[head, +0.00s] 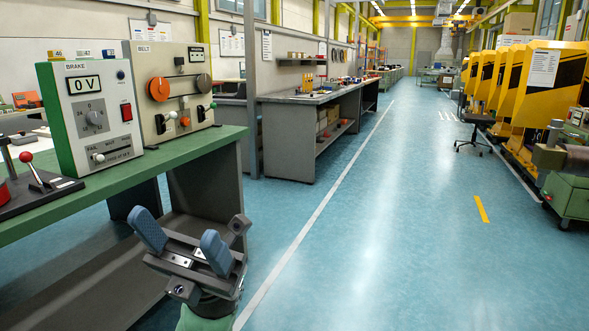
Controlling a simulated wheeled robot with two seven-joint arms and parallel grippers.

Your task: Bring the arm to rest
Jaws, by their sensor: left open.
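My left gripper (182,236) is in the lower left of the head view, in front of the right end of a green bench. Its two blue fingertips are wide apart with nothing between them. It is apart from the bench and the panels on it. My right gripper is not in view.
The green bench (210,146) carries a brake panel (108,140) reading 0 V, a belt panel (150,70), and a lever with a red ball (27,157) at the far left. Blue floor (400,220) lies open to the right. Yellow machines (545,85) stand along the right side.

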